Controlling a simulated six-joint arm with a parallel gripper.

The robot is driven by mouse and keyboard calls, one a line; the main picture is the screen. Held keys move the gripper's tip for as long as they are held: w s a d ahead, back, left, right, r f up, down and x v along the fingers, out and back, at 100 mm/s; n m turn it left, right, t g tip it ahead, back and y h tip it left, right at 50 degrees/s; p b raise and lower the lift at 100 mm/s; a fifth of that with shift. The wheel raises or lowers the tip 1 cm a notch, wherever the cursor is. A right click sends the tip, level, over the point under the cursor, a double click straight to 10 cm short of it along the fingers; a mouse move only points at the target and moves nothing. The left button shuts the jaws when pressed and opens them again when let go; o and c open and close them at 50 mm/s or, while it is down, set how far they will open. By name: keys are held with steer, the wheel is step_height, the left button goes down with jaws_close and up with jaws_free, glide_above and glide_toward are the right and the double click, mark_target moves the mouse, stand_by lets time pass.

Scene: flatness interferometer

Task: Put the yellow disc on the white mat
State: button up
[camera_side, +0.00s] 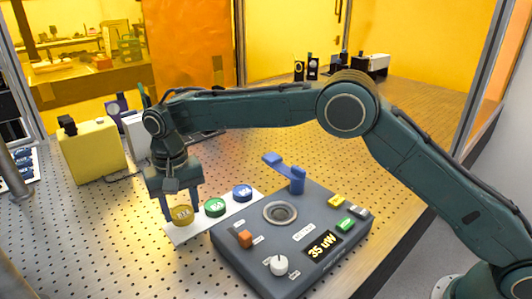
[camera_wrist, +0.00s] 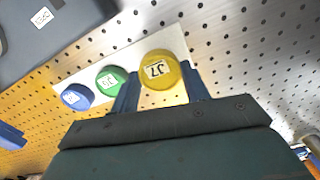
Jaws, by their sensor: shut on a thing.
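The yellow disc (camera_side: 182,216) is between the two fingers of my gripper (camera_side: 181,207), which is shut on it. In the wrist view the yellow disc (camera_wrist: 160,69) shows with a white label, a finger on either side of it. The white mat (camera_side: 179,238) is a long strip on the perforated table. The disc is at or just above the mat's near left end; I cannot tell whether it touches. The green disc (camera_side: 215,207) and the blue disc (camera_side: 242,192) lie in a row further along the same mat.
A dark grey instrument box (camera_side: 255,262) stands right beside the mat, with a blue lever (camera_side: 285,168), a round recess (camera_side: 280,212), knobs and a display reading 35 uW. A yellow box (camera_side: 90,152) stands behind on the left. The table's left front is clear.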

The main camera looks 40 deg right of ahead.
mark_target(182, 211)
steer(key=shift+f, duration=1.1)
steer(key=shift+f, duration=0.2)
steer(key=o, duration=1)
steer(key=shift+r, duration=0.1)
step_height(182, 211, up, 12)
steer(key=shift+r, duration=0.1)
